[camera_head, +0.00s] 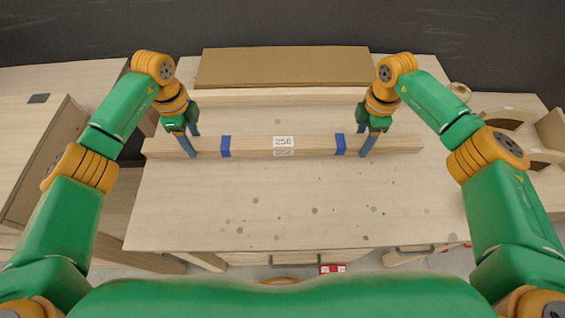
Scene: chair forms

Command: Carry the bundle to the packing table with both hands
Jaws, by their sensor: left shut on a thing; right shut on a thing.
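The bundle (255,146) is a long pale wooden piece with two blue bands and a white label reading what looks like "256". It lies left to right across the far half of a wooden table (285,205). My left gripper (192,146) is shut on the bundle, left of the left blue band. My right gripper (368,143) is shut on it, right of the right blue band. Both bundle ends stick out past the grippers. I cannot tell whether the bundle touches the tabletop. I cannot tell whether this table is the packing table.
A brown flat board (285,66) lies at the table's back edge, before a dark wall. A wooden cabinet (45,160) stands at the left. Curved wooden parts (508,118) lie at the right. The front of the tabletop is clear, with dark spots.

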